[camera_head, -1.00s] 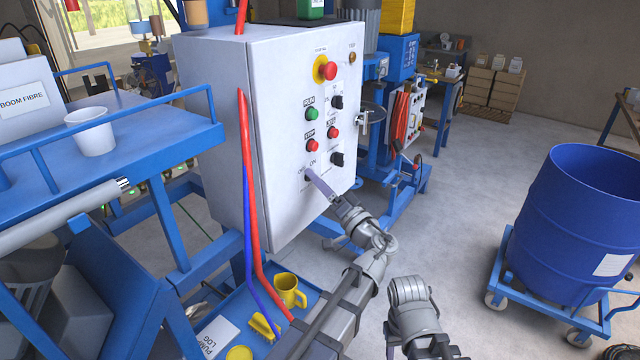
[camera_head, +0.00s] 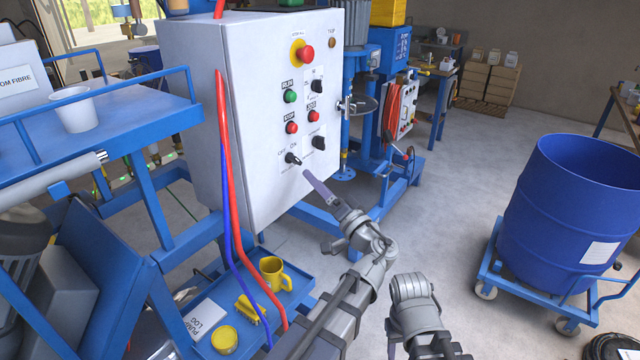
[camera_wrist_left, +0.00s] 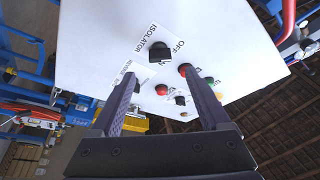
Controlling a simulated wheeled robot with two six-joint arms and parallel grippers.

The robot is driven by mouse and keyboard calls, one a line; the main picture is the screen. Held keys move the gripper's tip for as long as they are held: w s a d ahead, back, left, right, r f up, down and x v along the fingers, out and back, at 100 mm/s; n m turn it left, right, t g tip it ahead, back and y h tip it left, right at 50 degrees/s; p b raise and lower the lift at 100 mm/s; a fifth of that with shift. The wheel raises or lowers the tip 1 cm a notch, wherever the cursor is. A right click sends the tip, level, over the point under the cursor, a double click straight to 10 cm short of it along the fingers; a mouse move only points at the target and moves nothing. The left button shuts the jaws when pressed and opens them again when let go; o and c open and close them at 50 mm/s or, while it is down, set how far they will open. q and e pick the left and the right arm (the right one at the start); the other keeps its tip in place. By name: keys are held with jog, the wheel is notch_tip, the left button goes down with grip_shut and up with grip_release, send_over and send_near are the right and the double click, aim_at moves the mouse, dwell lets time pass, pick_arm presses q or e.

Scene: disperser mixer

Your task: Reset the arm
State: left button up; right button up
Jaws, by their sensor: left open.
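My left gripper (camera_head: 308,177) is in front of the lower part of the grey-white control panel (camera_head: 262,85), apart from it and holding nothing. In the left wrist view my left gripper (camera_wrist_left: 160,78) is open, its two dark fingers spread with the panel face beyond them. The black isolator knob (camera_head: 293,158) is uncovered, just left of the fingertips; it also shows in the wrist view as the isolator knob (camera_wrist_left: 160,51), between and beyond the fingers. A grey link of my right arm (camera_head: 412,305) shows at the lower middle; its gripper is not seen.
Red and blue hoses (camera_head: 228,200) hang along the cabinet's left side. A blue drum (camera_head: 568,215) stands on a wheeled dolly at right. The floor between is clear.

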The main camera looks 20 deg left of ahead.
pick_arm(q)
jog(key=s+a+f+g+h, duration=0.2)
jog(key=s+f+g+h, duration=0.1)
jog(key=f, duration=0.4)
jog(key=s+a+f+n+g+h, duration=0.1)
jog(key=s+a+f+g+h, duration=0.15)
jog(key=f, duration=0.45)
jog(key=s+a+f+g+h, duration=0.2)
jog(key=s+f+g+h, duration=0.15)
jog(key=f, duration=0.35)
jog(key=s+d+f+m+g+h, duration=0.2)
jog(key=s+d, duration=0.4)
jog(key=d, duration=0.4)
jog(key=s+d+f+m+g+h, duration=0.1)
jog(key=s+d+f+m+h, duration=0.2)
jog(key=s+d, duration=0.3)
jog(key=d+f+h, duration=0.1)
jog(key=d, duration=0.3)
jog(key=shift+f+g, duration=0.2)
jog(key=shift+g, duration=0.2)
jog(key=shift+c, duration=0.2)
